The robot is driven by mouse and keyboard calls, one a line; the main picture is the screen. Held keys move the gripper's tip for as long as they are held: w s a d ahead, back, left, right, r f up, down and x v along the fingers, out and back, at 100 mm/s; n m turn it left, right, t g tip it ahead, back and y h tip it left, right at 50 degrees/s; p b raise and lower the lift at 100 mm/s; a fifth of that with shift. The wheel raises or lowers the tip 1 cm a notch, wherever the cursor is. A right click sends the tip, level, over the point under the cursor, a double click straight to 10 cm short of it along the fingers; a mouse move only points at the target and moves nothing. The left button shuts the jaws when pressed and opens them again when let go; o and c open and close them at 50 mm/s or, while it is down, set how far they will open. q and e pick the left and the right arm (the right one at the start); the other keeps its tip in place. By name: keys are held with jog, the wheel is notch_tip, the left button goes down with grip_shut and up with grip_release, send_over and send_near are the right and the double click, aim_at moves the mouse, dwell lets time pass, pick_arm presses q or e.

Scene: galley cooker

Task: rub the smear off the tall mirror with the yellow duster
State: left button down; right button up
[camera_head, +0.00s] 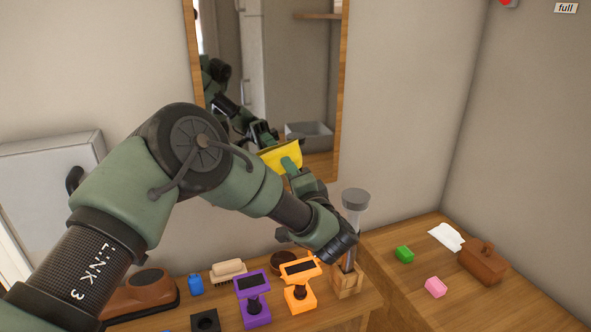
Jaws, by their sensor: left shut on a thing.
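The tall mirror (290,60) hangs on the back wall in a wooden frame. The yellow duster (281,157) is in front of its lower part, and I cannot tell whether it touches the glass. My left gripper (290,165) is shut on the duster, with its arm reaching in from the left across the view. I cannot make out the smear; my arm and the duster hide part of the lower mirror. The glass reflects my arm and a grey bin. My right gripper is not in view.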

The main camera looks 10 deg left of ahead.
pick_arm(q)
jog(key=shift+w+d+b, duration=0.4)
jog(key=shift+d+b, duration=0.05)
dwell(1.6)
jog(key=r+p, duration=0.1)
jog(key=r, duration=0.1)
jog(key=d+r+p, duration=0.1)
jog(key=r, duration=0.1)
jog(key=w+r+p, duration=0.1)
jog(key=r+p, duration=0.1)
jog(key=shift+d+r, duration=0.3)
jog(key=shift+r, duration=0.05)
dwell(0.4)
jog(key=shift+w+d, duration=0.1)
